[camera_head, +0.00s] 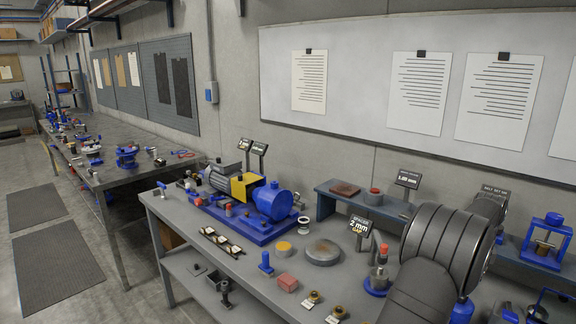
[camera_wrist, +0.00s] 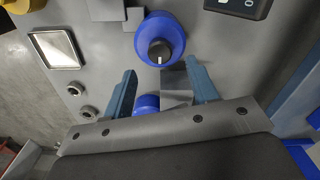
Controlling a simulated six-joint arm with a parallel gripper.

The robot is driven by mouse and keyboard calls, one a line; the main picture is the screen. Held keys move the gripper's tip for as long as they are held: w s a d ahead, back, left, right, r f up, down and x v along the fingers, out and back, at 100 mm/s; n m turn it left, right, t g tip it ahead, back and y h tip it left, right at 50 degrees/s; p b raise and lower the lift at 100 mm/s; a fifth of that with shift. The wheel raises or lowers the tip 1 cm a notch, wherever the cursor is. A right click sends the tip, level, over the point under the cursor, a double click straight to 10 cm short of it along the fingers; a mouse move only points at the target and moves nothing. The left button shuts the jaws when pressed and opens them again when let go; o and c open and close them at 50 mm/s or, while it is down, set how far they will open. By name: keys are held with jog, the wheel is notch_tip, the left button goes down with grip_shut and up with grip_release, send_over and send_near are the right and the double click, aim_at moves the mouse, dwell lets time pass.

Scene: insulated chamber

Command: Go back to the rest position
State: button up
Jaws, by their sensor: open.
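My gripper (camera_wrist: 160,68) shows in the wrist view with its two blue-grey fingers spread apart. Nothing is held between them. A blue round piece with a dark centre knob (camera_wrist: 160,50) lies beyond the fingertips. A grey square block (camera_wrist: 175,85) and a blue rounded part (camera_wrist: 147,103) show between the fingers. Whether the fingers touch any of these I cannot tell. In the head view my grey arm fills the lower right over the workbench (camera_head: 205,262), and its fingers cannot be made out.
A blue-based pump unit (camera_head: 245,228) stands on the bench. A raised shelf (camera_head: 335,193) runs along the wall.

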notch_tip(320, 180, up, 12)
notch_tip(320, 180, down, 18)
jog(key=shift+r, duration=0.2)
jog(key=n, duration=0.8)
jog(key=shift+r, duration=0.1)
jog(key=n, duration=0.4)
jog(key=shift+n, duration=2.1)
